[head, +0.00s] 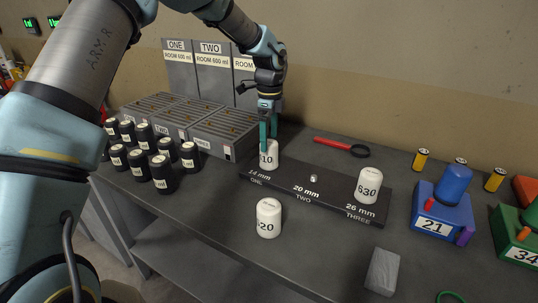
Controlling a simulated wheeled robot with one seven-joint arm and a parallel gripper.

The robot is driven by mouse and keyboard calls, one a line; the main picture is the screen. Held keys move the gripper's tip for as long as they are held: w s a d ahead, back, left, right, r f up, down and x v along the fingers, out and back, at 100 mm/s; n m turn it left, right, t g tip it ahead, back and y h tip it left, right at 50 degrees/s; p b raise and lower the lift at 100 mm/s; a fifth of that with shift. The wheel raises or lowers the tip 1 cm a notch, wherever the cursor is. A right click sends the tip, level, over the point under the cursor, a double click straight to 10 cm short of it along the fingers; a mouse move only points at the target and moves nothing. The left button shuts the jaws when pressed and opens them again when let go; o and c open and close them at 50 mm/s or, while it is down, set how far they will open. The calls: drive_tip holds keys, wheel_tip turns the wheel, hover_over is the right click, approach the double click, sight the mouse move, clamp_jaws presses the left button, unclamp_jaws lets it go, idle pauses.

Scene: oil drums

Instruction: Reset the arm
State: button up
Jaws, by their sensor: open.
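My gripper (268,137) is at the end of my arm, pointing down at the back left of the black board. Its fingers reach down over the white cylinder marked "10" (267,158). That cylinder stands upright at the board's place ONE. The jaws are open; whether a finger touches the cylinder I cannot tell. A white cylinder marked "630" (368,187) stands at place THREE on the black board (290,183). Place TWO holds only a small metal peg (313,178). A white cylinder marked "20" (268,220) stands on the table in front of the board.
Several black drums (163,176) stand at left before grey slotted trays (222,134). A magnifier with a red handle (336,143) lies behind the board. A blue box (443,211), a green box (518,237) and small yellow cylinders (421,160) stand at right. A grey block (382,271) lies in front.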

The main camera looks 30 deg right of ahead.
drive_tip(key=shift+a+r+b, duration=0.1)
drive_tip(key=shift+r+b, duration=0.25)
drive_tip(key=shift+r, duration=1.6)
